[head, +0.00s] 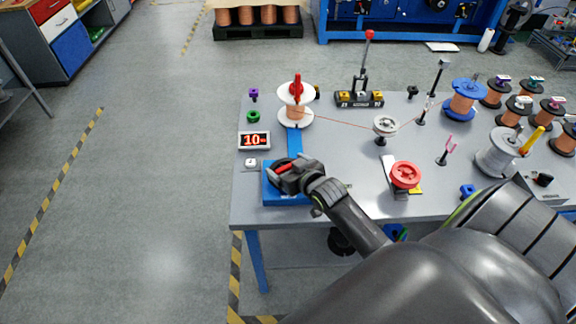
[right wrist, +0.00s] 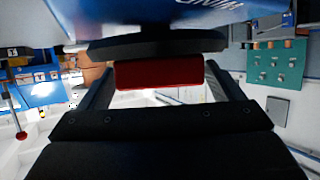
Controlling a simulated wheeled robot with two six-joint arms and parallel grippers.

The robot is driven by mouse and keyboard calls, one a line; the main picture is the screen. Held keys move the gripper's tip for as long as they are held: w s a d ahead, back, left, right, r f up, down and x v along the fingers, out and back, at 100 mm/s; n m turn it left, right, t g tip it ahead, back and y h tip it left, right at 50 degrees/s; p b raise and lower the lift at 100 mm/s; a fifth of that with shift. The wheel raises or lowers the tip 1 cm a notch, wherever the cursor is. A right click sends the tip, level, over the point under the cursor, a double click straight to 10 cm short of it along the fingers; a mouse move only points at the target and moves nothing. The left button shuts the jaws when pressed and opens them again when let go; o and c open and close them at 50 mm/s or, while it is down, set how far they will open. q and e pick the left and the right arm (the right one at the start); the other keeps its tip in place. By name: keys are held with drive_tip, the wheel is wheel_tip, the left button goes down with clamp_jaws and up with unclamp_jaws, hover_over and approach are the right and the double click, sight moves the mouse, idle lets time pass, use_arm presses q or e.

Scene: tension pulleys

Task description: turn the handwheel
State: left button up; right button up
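The handwheel (right wrist: 165,43) is a dark disc with a red handle (right wrist: 160,74), mounted on a blue box on the table. In the head view the blue box (head: 276,196) sits near the table's left front corner, and the red handle (head: 283,170) shows partly behind my gripper. My right gripper (head: 290,174) is at the handwheel and hides most of it. My left gripper is not in view.
A blue strip leads from the box to a copper spool with white flanges (head: 296,108). A display (head: 254,140) reading about 10 stands to the left. A red knob (head: 405,175), a white pulley (head: 385,125) and several spools occupy the right. Floor left of the table is clear.

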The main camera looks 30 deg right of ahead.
drive_tip(key=c, duration=0.7)
drive_tip(key=shift+o, duration=0.2)
drive_tip(key=shift+r+m+h+p, duration=0.15)
drive_tip(key=shift+m+h+p, duration=0.4)
drive_tip(key=shift+p, duration=0.35)
drive_tip(key=shift+m+h, duration=0.45)
drive_tip(key=shift+h, duration=0.2)
drive_tip(key=shift+f+m+g+h+b, duration=0.2)
drive_tip(key=shift+m+g+h+b, duration=0.1)
drive_tip(key=shift+m+h, duration=0.35)
drive_tip(key=shift+f+m+g+h+b, duration=0.1)
drive_tip(key=shift+m+g+h+b, duration=0.3)
drive_tip(key=shift+m+h+b, duration=0.6)
drive_tip(key=shift+m+g+h+b, duration=0.55)
drive_tip(key=shift+h+b, duration=0.2)
drive_tip(key=shift+b, duration=0.25)
drive_tip(key=shift+r+m+g+h+b, duration=0.25)
drive_tip(key=shift+m+h+b, duration=0.15)
drive_tip(key=shift+m+h, duration=0.1)
